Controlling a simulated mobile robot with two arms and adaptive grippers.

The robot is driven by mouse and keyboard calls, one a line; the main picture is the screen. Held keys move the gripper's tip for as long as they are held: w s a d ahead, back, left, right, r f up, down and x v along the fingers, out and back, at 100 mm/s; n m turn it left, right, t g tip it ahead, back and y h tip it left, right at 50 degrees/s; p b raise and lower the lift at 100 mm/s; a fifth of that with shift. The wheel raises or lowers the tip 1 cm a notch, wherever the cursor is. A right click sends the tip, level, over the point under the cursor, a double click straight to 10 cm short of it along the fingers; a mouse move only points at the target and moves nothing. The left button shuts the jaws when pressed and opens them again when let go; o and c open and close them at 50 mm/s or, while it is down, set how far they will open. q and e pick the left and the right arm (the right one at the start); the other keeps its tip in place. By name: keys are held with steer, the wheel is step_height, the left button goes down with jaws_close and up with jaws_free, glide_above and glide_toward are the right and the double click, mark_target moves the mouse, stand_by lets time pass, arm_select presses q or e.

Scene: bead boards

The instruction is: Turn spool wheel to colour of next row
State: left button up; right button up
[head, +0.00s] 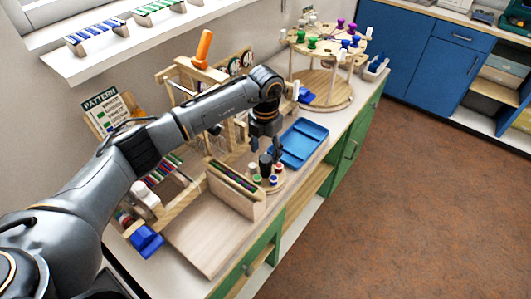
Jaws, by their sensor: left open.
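A small round wooden spool wheel (277,186) stands on the counter beside the bead frame. Small spools with white, green, red and blue colours sit around a black knob (265,166) at its middle. My left gripper (266,149) points down from above, open, with its fingers close to the knob. I cannot tell whether they touch it. The gripper and knob hide part of the wheel's far side. A pattern card (100,106) with green and dark marks stands at the left by the wall; its lettering is too small to read surely. My right gripper is out of view.
A wooden frame (240,188) with coloured rows stands just left of the wheel. A blue tray (298,143) lies to its right. A large round wooden stand (322,88) with coloured knobs is farther back. A blue block (147,241) sits at the front left.

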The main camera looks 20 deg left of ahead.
mark_target(266, 158)
arm_select(q)
step_height(266, 158, down, 2)
steer(key=shift+s+d+f, duration=0.1)
steer(key=shift+f, duration=0.45)
steer(key=c, duration=1.2)
steer(key=shift+o, duration=0.2)
steer(key=shift+f+m+b, duration=0.15)
steer(key=shift+m+b, duration=0.85)
steer(key=shift+b, duration=0.1)
steer(key=m+b, duration=0.9)
steer(key=shift+m, duration=0.3)
steer(key=shift+m+b, duration=0.75)
steer(key=shift+m, duration=0.45)
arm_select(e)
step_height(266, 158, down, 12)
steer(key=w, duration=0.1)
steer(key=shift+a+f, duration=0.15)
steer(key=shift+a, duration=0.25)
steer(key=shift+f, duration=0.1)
